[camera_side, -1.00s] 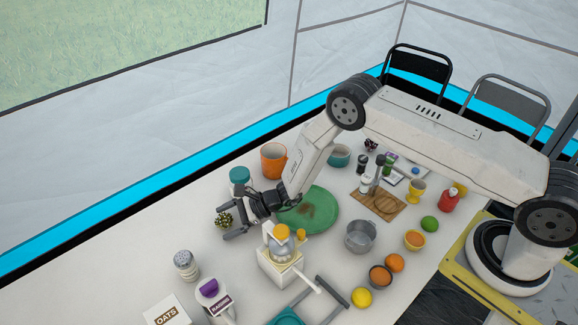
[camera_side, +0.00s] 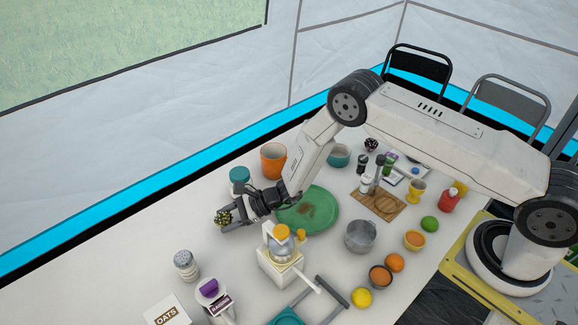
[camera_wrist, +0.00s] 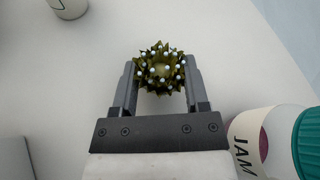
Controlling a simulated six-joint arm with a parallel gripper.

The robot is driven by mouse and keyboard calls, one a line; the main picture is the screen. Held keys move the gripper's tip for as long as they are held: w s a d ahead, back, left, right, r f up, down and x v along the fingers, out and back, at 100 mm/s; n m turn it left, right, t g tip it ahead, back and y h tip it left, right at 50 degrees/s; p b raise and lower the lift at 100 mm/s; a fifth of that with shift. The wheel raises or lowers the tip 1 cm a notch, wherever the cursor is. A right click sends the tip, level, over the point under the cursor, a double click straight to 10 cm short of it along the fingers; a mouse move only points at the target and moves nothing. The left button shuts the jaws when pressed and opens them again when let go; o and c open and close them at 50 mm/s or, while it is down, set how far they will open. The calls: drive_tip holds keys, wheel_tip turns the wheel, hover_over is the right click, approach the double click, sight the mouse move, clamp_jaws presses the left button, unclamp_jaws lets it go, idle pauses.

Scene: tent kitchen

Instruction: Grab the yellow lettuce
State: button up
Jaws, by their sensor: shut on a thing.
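A small yellow-green, spiky, leafy thing with pale dots, the yellow lettuce (camera_side: 222,216), is at the left end of my arm in the side view. My gripper (camera_side: 228,220) is shut on it. In the wrist view the lettuce (camera_wrist: 161,70) sits between the two fingertips of my gripper (camera_wrist: 160,78), touched on both sides. Its lower side is hidden, and I cannot tell whether it still rests on the table.
A jam jar (camera_wrist: 280,140) with a teal lid stands close to my gripper. An orange mug (camera_side: 273,161), a green plate (camera_side: 325,205) and a white juicer-like device (camera_side: 278,267) stand nearby. The white table is clear to the left of the lettuce.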

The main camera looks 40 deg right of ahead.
sight(227, 217)
drive_tip(key=shift+r, duration=4.6)
drive_tip(key=shift+r, duration=0.2)
